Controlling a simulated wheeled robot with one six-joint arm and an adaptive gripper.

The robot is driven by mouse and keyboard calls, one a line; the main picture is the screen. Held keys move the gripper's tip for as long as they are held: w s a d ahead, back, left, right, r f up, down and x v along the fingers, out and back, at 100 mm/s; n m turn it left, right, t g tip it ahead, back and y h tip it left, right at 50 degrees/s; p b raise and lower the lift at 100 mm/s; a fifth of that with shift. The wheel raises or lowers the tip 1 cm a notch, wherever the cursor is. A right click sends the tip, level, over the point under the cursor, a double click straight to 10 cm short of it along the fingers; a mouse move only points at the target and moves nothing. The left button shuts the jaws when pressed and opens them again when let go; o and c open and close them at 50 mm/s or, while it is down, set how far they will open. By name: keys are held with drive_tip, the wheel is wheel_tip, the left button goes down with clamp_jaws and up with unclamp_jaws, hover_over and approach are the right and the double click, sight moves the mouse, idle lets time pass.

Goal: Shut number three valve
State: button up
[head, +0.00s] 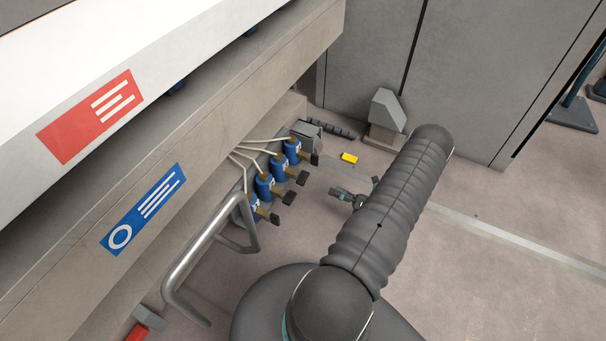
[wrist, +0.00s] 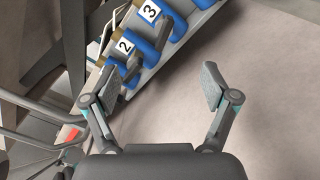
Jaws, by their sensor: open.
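A row of blue valves (head: 265,185) with dark handles sits under the machine's edge in the head view; their numbers are too small to read there. In the wrist view, the number three valve (wrist: 148,12) is at the top edge, partly cut off. The number two valve (wrist: 124,46) is below it and to the left. My gripper (wrist: 160,88) is open and empty, its fingers spread wide below and right of the number three valve. In the head view my gripper (head: 352,197) is right of the valve row, apart from it, and partly hidden by my arm.
A bent metal rail (head: 205,240) stands out left of and below the valves. The machine's beam (head: 215,125) overhangs them. A yellow block (head: 349,158) and a grey pedal-like box (head: 386,112) lie beyond. The floor at right is open.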

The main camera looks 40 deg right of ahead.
sight(306, 179)
drive_tip(key=w+a+n, duration=0.1)
drive_tip(key=w+n, duration=0.3)
drive_tip(key=w+a+n, duration=0.2)
drive_tip(key=w+n, duration=0.2)
drive_tip(key=n, duration=0.1)
drive_tip(key=w+a+n+p, duration=0.1)
drive_tip(key=w+a+n, duration=0.1)
drive_tip(key=w+n, duration=0.2)
drive_tip(key=shift+w+f, duration=0.2)
drive_tip(key=shift+w, duration=0.15)
idle(0.4)
